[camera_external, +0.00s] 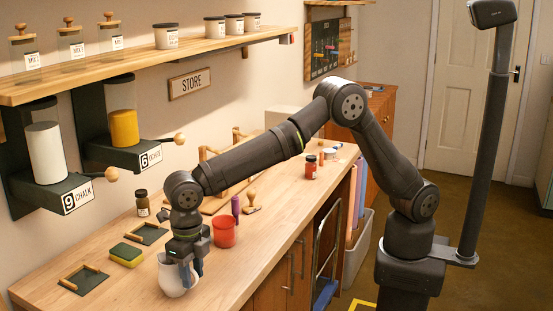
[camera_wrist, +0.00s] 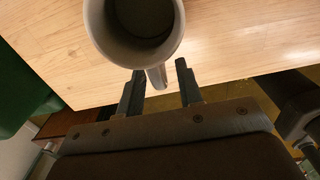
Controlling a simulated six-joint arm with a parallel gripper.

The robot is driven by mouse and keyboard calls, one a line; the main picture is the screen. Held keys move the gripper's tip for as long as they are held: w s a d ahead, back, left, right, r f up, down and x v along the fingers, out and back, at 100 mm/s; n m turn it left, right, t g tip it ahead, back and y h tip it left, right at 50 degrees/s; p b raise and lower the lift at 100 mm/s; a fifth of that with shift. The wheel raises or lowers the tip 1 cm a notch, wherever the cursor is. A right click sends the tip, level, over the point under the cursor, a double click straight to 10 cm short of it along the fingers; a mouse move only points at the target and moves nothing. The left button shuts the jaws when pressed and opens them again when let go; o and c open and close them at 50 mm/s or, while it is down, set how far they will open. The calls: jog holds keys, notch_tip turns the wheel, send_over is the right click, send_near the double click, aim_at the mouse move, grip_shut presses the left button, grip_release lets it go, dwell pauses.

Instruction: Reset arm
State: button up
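A white mug (camera_external: 172,276) stands on the wooden worktop near its front edge, and it also shows from above in the wrist view (camera_wrist: 134,62). My gripper (camera_external: 192,270) points down beside the mug at its handle side. In the wrist view my gripper (camera_wrist: 161,74) is open, its two dark fingers apart. The mug's handle (camera_wrist: 157,77) reaches toward the space between the fingertips, with a gap visible on both sides. The mug's inside looks empty in the wrist view, though it is shaded.
A red cup (camera_external: 223,232), purple piece (camera_external: 236,206) and wooden stamp (camera_external: 252,203) stand close behind my gripper. A green-yellow sponge (camera_external: 127,255) and dark trays (camera_external: 84,280) lie left. Dispensers (camera_external: 47,155) and a shelf (camera_external: 150,58) overhang the wall side.

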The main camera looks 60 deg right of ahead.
jog(key=w+d+r, duration=0.4)
jog(key=d+r, duration=0.6)
jog(key=d, duration=0.1)
jog(key=shift+w+a+f+m, duration=0.9)
jog(key=shift+f+m, duration=0.7)
jog(key=shift+m, duration=1.6)
jog(key=shift+w+a+f+m, duration=0.9)
jog(key=shift+f+m, duration=0.75)
jog(key=shift+m, duration=1.55)
jog(key=shift+w+a+f+m, duration=0.9)
jog(key=shift+f+m, duration=0.7)
jog(key=shift+m, duration=1.6)
jog(key=shift+s, duration=0.1)
